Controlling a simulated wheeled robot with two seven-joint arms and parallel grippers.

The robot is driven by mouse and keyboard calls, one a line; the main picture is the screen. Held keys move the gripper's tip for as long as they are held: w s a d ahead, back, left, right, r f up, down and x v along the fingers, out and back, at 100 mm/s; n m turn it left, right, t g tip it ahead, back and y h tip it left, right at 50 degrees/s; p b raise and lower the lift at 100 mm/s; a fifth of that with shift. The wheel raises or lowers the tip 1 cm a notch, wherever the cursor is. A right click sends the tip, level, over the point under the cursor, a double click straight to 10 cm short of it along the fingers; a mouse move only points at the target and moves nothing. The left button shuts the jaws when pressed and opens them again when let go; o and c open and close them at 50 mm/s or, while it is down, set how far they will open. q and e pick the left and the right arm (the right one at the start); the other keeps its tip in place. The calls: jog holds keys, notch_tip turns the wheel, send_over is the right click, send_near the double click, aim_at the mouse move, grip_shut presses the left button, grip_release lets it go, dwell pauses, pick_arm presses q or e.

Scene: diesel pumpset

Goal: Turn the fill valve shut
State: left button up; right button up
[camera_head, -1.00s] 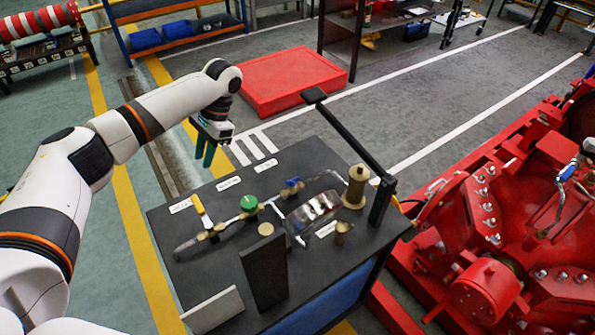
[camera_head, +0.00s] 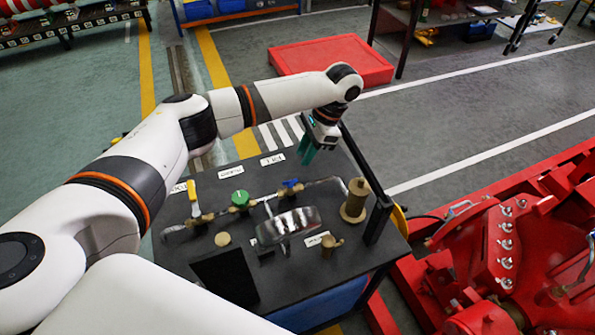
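A dark bench top (camera_head: 180,262) carries a pipe line with three valves. One has a yellow lever (camera_head: 192,190) standing up at the left, one a round green knob (camera_head: 240,198) in the middle, one a blue handle (camera_head: 291,184) at the right. White labels lie behind them; their print is too small to read, so I cannot tell which is the fill valve. My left gripper (camera_head: 307,154), with teal fingers, hangs above the bench's back edge, behind the blue handle. Its fingers look apart with nothing between them. My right gripper is out of view.
A brass cylinder (camera_head: 355,200) and a black upright post (camera_head: 378,220) stand at the bench's right. A clear sight tube (camera_head: 288,225) and a brass fitting (camera_head: 331,245) sit in front of the pipe. Red machinery (camera_head: 505,250) fills the right. A red platform (camera_head: 330,62) lies behind.

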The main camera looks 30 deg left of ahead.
aim_at(294, 179)
pick_arm(q)
jog(key=p+x, duration=0.1)
jog(key=x, duration=0.7)
jog(key=shift+f, duration=0.35)
grip_shut()
